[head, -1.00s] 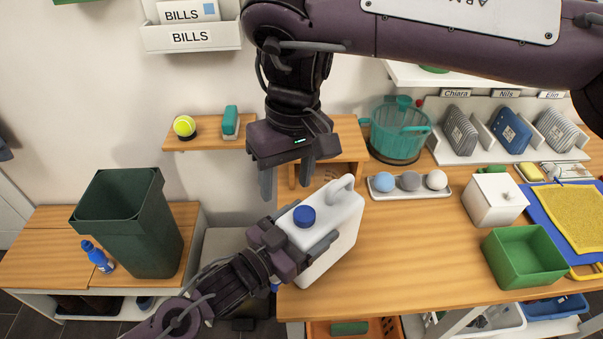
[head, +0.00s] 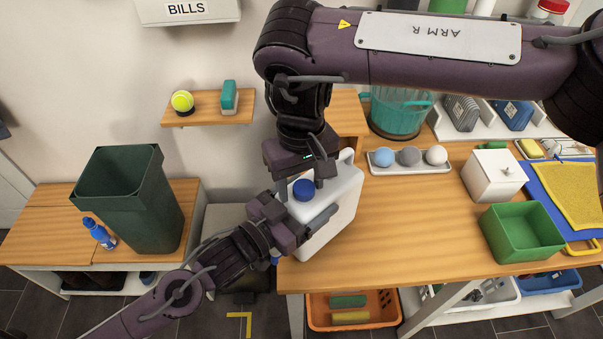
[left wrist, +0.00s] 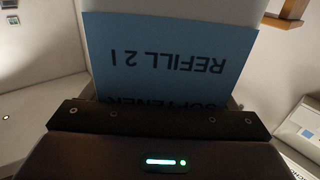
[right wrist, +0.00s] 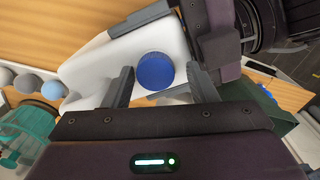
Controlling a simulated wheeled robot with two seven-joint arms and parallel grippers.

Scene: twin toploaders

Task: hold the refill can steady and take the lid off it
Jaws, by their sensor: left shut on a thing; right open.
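The refill can (head: 337,198) is a white jug with a handle, standing at the left end of the wooden counter. Its blue lid (head: 304,189) is on its neck. My left gripper (head: 306,232) is shut on the can's body; in the left wrist view the can's blue label (left wrist: 170,60) fills the space before the palm. My right gripper (head: 312,180) is open just above the lid. In the right wrist view the lid (right wrist: 155,71) lies between the spread fingers of the right gripper (right wrist: 162,85), with a gap on each side.
A tray with three balls (head: 409,160) lies right of the can, with a white lidded box (head: 490,178) and a green box (head: 522,235) farther right. A teal basket (head: 400,115) stands behind. A dark green bin (head: 135,200) stands left. The counter's front middle is clear.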

